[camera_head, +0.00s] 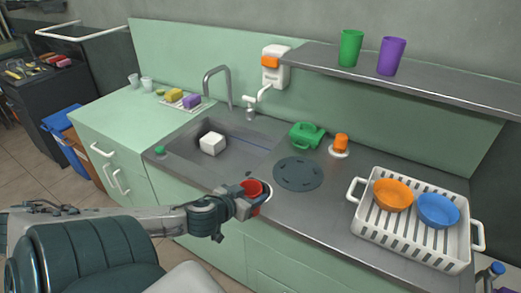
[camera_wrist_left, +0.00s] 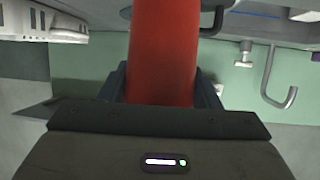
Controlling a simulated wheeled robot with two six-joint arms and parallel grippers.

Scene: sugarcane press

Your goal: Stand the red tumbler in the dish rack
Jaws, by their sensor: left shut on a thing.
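The red tumbler (camera_head: 251,187) is in my left gripper (camera_head: 256,195), near the front edge of the counter. My left gripper is shut on it, and the wrist view shows the red tumbler (camera_wrist_left: 163,50) between the two fingers (camera_wrist_left: 163,88). In the head view its open rim faces up, and part of its body is hidden by the gripper. The white dish rack (camera_head: 410,237) stands on the counter at the right, apart from the tumbler. It holds an orange bowl (camera_head: 393,194) and a blue bowl (camera_head: 437,210). My right gripper is not in view.
A dark round mat (camera_head: 298,174), a green jug-like item (camera_head: 306,135) and an orange item (camera_head: 341,142) stand between sink and rack. Green (camera_head: 350,48) and purple (camera_head: 391,56) tumblers stand on the shelf above.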

